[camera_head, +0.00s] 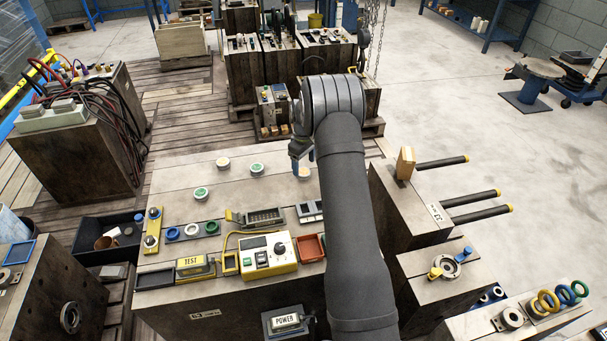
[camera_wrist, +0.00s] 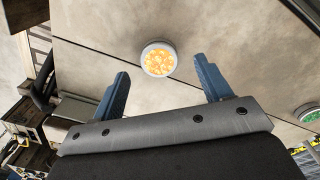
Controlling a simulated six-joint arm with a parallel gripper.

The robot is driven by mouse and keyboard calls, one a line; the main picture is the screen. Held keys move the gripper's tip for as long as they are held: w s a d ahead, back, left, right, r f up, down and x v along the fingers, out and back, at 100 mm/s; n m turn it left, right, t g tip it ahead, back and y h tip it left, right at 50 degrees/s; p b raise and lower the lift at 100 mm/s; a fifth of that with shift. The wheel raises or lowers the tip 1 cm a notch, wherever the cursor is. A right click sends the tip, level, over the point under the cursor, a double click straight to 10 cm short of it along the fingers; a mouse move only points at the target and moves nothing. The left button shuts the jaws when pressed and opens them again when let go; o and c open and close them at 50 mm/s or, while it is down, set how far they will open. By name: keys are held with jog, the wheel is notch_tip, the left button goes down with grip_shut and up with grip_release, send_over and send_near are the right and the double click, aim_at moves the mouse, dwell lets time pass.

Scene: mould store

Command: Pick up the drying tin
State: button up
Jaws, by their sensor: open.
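A small round white-rimmed tin with orange-yellow beads (camera_wrist: 158,60) stands on the bare top of a large steel block. It appears to be the drying tin, and in the head view a pale round tin (camera_head: 304,172) shows just below my gripper (camera_head: 301,150). In the wrist view my gripper (camera_wrist: 162,72) is open, with its blue fingers spread to either side of the tin's line. Nothing is between the fingers, and I see no contact. The gap in height is hard to tell.
Similar tins share the block top: a pale one (camera_head: 223,163) and green-centred ones (camera_head: 257,168) (camera_head: 201,194). A yellow-and-white control box (camera_head: 268,252), a red tray (camera_head: 309,248) and coloured rings (camera_head: 172,233) lie nearer. A block with black rods (camera_head: 400,215) stands right.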

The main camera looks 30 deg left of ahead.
aim_at(304, 172)
notch_tip(304, 172, down, 4)
jog(key=shift+w+r, duration=0.1)
jog(key=shift+r, duration=0.15)
jog(key=c, duration=1.1)
jog(key=shift+r, duration=0.1)
